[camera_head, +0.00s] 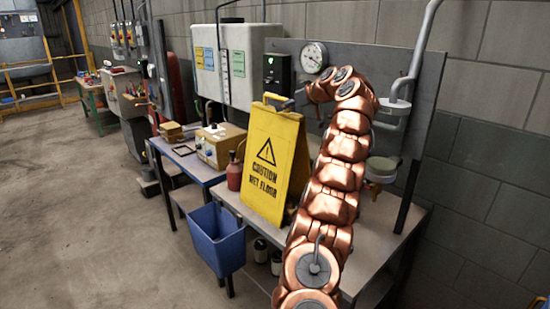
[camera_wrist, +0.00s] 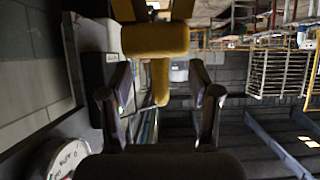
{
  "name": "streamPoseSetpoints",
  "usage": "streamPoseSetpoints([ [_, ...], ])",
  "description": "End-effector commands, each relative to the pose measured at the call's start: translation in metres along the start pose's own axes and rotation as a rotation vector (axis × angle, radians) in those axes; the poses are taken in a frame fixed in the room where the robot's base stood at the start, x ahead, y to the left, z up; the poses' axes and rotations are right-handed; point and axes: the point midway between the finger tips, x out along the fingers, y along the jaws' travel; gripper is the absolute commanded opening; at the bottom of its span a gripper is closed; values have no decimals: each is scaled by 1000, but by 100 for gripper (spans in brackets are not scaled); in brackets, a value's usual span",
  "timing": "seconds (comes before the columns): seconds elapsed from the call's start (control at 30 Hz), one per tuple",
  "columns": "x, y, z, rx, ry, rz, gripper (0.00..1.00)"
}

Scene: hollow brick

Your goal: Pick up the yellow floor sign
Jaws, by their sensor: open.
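The yellow floor sign (camera_head: 270,158) stands upright on the grey workbench (camera_head: 232,200) in the head view, its "CAUTION WET FLOOR" face towards me. My copper-coloured arm rises at its right and bends over towards the sign's top. My gripper (camera_wrist: 159,72) is open in the wrist view, with one dark finger on each side. The sign's yellow top (camera_wrist: 155,40) lies just ahead, and a narrow yellow part shows between the fingers. I cannot tell whether they touch it. In the head view the gripper is mostly hidden near the sign's top.
A red bottle (camera_head: 235,176) and a beige box (camera_head: 220,146) stand left of the sign. A blue bin (camera_head: 217,240) hangs at the bench front. A pressure gauge (camera_head: 314,57) and a white cabinet (camera_head: 230,65) are behind. The floor at left is clear.

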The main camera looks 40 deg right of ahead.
Motion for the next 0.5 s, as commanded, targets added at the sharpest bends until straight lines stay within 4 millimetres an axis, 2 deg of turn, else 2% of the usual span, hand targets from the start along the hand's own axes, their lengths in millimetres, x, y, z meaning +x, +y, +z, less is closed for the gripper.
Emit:
streamPoseSetpoints([
  [0.3, 42, -1, -1, 1, -4, -5, 62],
  [0.5, 46, -2, 0, -1, -2, -5, 62],
])
